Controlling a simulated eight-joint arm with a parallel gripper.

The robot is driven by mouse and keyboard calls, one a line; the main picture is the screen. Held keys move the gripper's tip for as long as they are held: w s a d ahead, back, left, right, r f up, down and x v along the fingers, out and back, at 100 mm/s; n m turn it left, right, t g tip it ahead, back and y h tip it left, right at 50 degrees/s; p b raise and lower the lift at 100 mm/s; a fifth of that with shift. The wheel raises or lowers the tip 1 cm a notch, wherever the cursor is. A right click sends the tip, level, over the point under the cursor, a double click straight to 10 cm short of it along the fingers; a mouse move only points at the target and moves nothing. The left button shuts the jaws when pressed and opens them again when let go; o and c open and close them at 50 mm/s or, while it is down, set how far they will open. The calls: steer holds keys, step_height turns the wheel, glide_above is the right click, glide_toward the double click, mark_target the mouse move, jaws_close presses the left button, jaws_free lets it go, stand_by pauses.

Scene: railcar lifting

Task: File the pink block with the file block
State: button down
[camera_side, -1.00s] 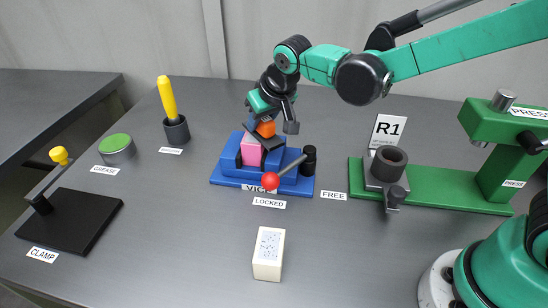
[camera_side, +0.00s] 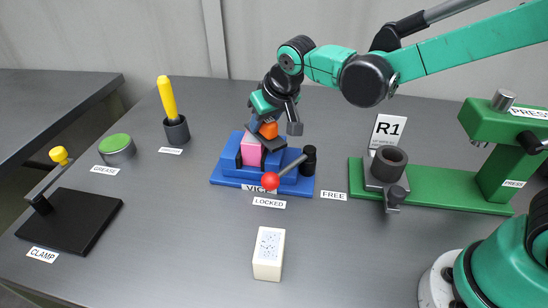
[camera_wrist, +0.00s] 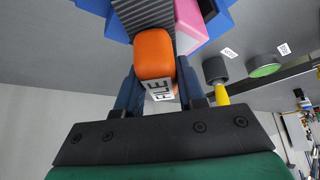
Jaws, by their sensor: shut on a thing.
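The pink block (camera_side: 251,151) sits in the blue vice (camera_side: 229,172), whose red-knobbed lever points to the LOCKED label. It also shows in the wrist view (camera_wrist: 193,22). My gripper (camera_side: 265,122) is shut on the file block, held by its orange handle (camera_side: 268,130). In the wrist view the handle (camera_wrist: 154,55), with a FILE label, is between my fingers, and the dark ridged file plate (camera_wrist: 150,18) extends beyond it. The plate is over the top of the pink block; whether they touch is unclear.
A white block (camera_side: 268,254) lies on the table in front. The green press (camera_side: 440,184) with a grey cup stands to the right. The black clamp (camera_side: 75,220), grease tin (camera_side: 117,149) and yellow-handled tool (camera_side: 168,100) are to the left.

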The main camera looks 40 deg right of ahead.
steer(key=shift+r, duration=4.1)
